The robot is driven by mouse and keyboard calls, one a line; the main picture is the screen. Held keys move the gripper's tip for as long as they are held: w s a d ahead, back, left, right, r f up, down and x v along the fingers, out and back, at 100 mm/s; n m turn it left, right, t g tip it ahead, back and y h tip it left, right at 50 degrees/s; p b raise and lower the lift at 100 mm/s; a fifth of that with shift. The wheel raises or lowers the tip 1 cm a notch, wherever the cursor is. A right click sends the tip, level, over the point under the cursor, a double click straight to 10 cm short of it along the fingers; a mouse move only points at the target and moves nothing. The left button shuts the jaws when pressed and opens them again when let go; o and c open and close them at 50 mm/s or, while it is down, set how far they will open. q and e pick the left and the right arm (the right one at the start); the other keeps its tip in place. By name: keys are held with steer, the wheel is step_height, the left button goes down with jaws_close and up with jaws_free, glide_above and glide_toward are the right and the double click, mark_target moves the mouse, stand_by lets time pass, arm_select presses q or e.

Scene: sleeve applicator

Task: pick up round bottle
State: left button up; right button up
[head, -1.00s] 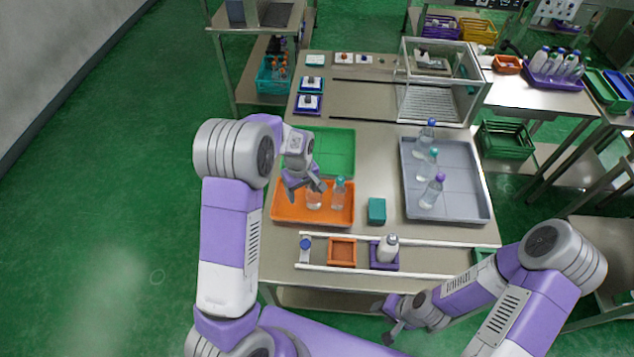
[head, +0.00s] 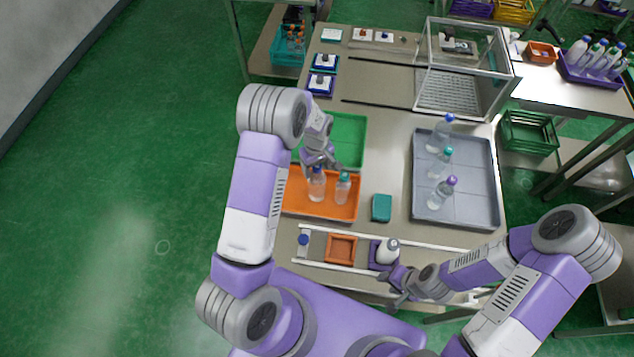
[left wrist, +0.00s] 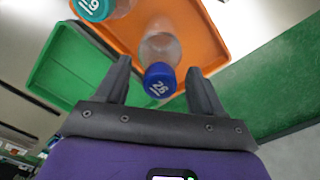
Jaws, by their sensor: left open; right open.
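In the head view, a clear bottle with a blue cap (head: 317,185) stands in the orange tray (head: 292,208). A clear teal-capped bottle (head: 342,190) stands just right of it. My left gripper (head: 322,164) is open and empty, close above and behind the blue-capped bottle. In the left wrist view, the blue cap marked 26 (left wrist: 160,82) shows between the two spread fingers (left wrist: 158,68), apart from both; the teal cap (left wrist: 95,8) is at the top left. My right gripper (head: 398,282) is open, beside the white bottle (head: 387,252) in its purple holder (head: 374,255).
A grey tray (head: 475,205) at right holds three clear bottles. A green tray (head: 350,132) lies behind the orange one. A teal block (head: 381,208) and an empty orange square holder (head: 341,249) stand nearby. A clear-walled box (head: 465,65) stands at the back.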

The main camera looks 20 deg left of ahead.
arm_select(q)
steer(key=shift+f, duration=0.1)
jaws_close()
stand_by(0.4)
